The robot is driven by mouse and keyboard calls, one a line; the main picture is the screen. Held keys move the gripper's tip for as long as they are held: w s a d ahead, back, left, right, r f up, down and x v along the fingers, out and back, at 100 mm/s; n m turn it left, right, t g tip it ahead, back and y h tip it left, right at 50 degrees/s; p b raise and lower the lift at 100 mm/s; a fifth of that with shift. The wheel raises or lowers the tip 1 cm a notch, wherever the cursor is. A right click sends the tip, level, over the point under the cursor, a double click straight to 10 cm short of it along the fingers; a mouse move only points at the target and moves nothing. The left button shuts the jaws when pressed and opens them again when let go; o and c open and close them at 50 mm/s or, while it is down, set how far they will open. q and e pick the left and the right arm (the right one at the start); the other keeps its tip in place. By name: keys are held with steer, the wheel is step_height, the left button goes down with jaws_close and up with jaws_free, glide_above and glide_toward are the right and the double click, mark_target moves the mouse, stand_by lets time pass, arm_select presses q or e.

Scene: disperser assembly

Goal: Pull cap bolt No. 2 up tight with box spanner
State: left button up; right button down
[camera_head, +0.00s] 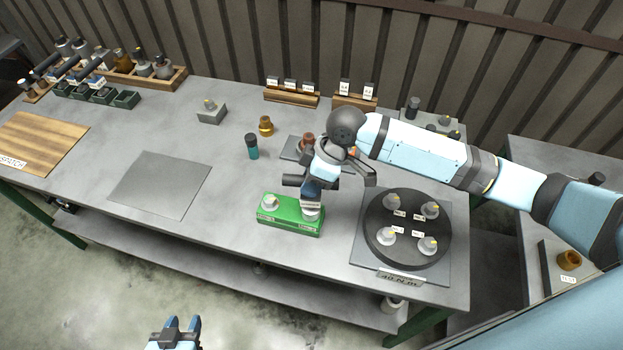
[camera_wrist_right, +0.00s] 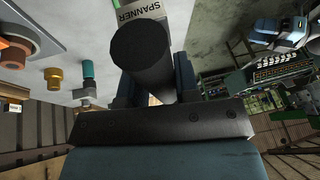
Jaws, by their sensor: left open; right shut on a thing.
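The round black cap (camera_head: 379,250) lies on a grey plate at the right of the bench. Several silver bolts stand on it, each beside a small white tag; the numbers are too small for me to tell which is No. 2. My right gripper (camera_head: 311,192) is over the right end of a green stand (camera_head: 290,226), shut on the box spanner. The spanner's silver lower part (camera_head: 310,212) shows at the stand, and its dark round handle (camera_wrist_right: 140,48) shows in the right wrist view. Whether it touches the stand is unclear. My left gripper (camera_head: 180,328) is open and empty, in front of the bench.
A second silver tool (camera_head: 269,203) stands in the stand's left end. A plaque (camera_head: 400,278) reading about 40 N m lies before the cap. A teal-and-black bottle (camera_head: 252,147), a brass part (camera_head: 266,125) and a grey block (camera_head: 211,112) stand behind. The bench's middle left is mostly clear.

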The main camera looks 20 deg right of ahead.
steer(key=shift+r, duration=0.1)
stand_by(0.3)
steer(key=shift+r+p, duration=1.25)
steer(key=shift+p, duration=0.2)
steer(key=shift+r+p, duration=0.9)
steer(key=shift+r, duration=0.35)
steer(key=shift+f, duration=0.1)
